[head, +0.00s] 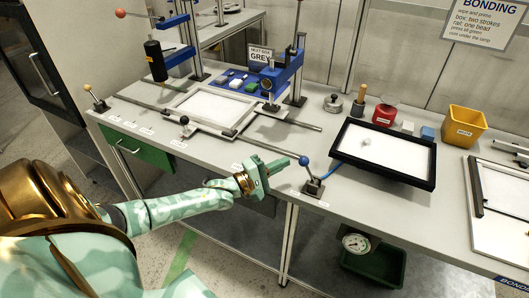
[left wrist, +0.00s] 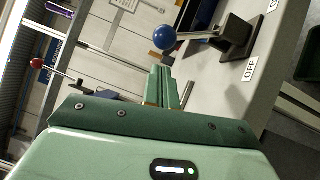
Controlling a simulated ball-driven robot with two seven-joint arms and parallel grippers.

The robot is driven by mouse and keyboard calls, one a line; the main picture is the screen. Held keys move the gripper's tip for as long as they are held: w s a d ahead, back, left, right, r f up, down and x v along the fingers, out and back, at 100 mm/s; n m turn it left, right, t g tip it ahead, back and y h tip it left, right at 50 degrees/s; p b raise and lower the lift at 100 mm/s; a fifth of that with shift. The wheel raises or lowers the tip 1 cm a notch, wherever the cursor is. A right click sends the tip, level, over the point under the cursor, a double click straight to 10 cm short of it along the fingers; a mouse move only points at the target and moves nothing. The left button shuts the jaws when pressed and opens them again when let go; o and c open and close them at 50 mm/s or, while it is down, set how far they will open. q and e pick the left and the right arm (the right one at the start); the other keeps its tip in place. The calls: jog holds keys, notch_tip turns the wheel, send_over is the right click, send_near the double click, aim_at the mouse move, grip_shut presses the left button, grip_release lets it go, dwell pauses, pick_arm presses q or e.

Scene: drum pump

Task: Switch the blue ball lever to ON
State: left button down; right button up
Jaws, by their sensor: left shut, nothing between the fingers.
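The blue ball (head: 304,160) tops a short lever on a dark base (head: 313,187) at the bench's front edge. In the head view the lever leans up and left from its base. In the left wrist view the blue ball (left wrist: 164,37) sits left of the base (left wrist: 240,38), and an OFF label (left wrist: 249,69) lies by the base. My left gripper (head: 281,164) is shut and empty, just left of the ball. In the left wrist view its fingertips (left wrist: 160,70) point at the ball with a small gap; contact cannot be told. My right gripper is not in view.
A black-framed tray (head: 432,170) stands right of the lever. A blue press (head: 285,72) and a white-plated frame (head: 215,108) stand behind. The front strip left of the lever looks clear.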

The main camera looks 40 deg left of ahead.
pick_arm(q)
jog(key=shift+w+d+r, duration=0.15)
jog(key=shift+w+d, duration=0.05)
jog(key=shift+d, duration=0.2)
jog(key=shift+w+d+r, duration=0.1)
jog(key=shift+w+d, duration=0.05)
jog(key=shift+d, duration=0.25)
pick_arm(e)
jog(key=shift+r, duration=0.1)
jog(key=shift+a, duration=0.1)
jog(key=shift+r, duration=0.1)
